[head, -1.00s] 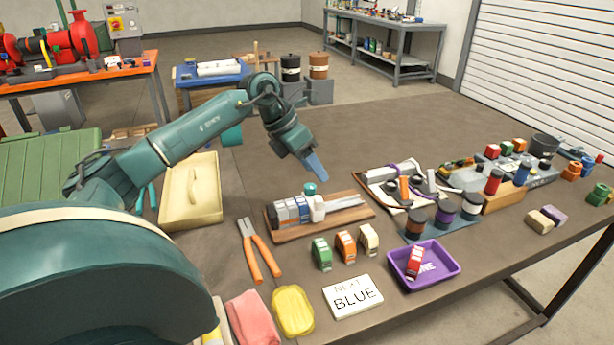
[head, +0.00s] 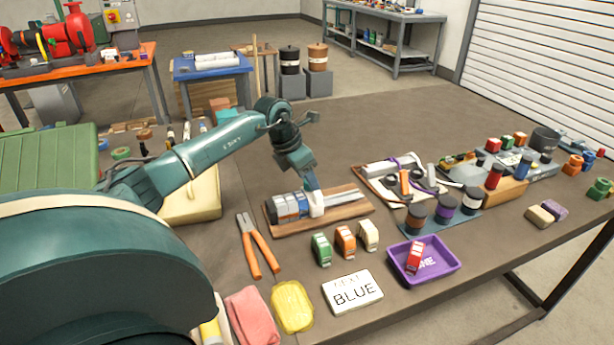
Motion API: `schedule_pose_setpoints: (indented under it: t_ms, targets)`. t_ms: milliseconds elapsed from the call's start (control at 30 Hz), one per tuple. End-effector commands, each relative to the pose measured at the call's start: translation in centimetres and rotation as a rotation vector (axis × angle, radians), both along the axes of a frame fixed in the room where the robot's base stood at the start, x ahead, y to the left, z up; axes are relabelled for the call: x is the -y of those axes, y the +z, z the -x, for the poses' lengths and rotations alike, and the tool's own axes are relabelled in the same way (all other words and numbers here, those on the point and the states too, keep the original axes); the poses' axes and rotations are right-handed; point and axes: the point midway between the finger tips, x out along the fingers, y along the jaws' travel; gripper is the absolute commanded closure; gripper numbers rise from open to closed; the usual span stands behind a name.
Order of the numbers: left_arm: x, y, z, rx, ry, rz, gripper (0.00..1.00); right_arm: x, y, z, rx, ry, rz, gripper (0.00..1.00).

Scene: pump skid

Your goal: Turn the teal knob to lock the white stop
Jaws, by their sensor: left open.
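The white stop (head: 316,204) sits on the rail of a wooden board (head: 352,209), at the right end of a row of grey, white and blue blocks (head: 290,206). The teal knob, on top of the white stop in the earlier view, is now hidden behind my left gripper. My left gripper (head: 312,187) is open and points down right at the top of the white stop. I cannot tell whether its fingers touch the knob. My right gripper is not in view.
Orange-handled pliers (head: 258,247) lie left of the board. Green, orange and cream pieces (head: 345,241) stand in front of it.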

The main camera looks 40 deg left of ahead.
Motion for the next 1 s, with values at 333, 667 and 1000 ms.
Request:
schedule_pose_setpoints:
  t_ms: [333,667,1000]
  targets:
    - [0.13,-0.57,-0.23,0.001,-0.001,0.0,0.51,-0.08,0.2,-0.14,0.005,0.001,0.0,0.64]
    - [0.12,-0.54,-0.22,0.001,0.0,0.0,0.76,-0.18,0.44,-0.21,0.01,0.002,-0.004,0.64]
    - [0.11,-0.51,-0.22,0.001,-0.001,0.001,0.96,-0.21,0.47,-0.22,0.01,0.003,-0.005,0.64]
